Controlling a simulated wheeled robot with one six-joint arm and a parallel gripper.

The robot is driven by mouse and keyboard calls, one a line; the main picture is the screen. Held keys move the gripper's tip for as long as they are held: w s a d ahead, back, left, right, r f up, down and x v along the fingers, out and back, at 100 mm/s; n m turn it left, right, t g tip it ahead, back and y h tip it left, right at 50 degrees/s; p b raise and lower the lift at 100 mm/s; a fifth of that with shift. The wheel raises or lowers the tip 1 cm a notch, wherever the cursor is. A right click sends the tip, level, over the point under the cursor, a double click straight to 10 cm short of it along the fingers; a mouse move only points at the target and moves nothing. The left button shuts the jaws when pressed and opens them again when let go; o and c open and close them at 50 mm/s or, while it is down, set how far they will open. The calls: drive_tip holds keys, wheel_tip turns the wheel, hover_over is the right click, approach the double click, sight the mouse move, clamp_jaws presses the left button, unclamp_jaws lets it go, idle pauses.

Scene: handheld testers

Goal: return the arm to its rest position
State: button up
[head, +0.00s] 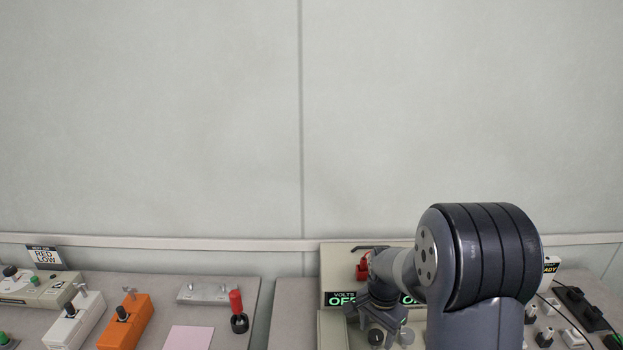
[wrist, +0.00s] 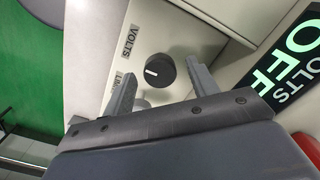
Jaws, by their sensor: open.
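My arm (head: 465,265) reaches from the lower right of the head view over a beige tester (head: 340,258). My gripper (head: 378,308) is low in front of the tester, partly hidden by its own wrist. In the wrist view my gripper (wrist: 160,75) is open, with its two fingers apart and nothing held between them. A black round knob (wrist: 160,71) with a white mark shows between and beyond the fingers, on a panel labelled VOLTS. I cannot tell whether the fingers touch the panel.
A lit display (wrist: 295,60) reads VOLTS OFF. A red part (head: 363,266) is on the tester. At left stand an orange tester (head: 127,322), a white tester (head: 75,322), a red-handled probe (head: 237,303) and a pink sheet (head: 189,338). Black cables lie at right. The wall above is bare.

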drive_tip(key=shift+m, duration=1.2)
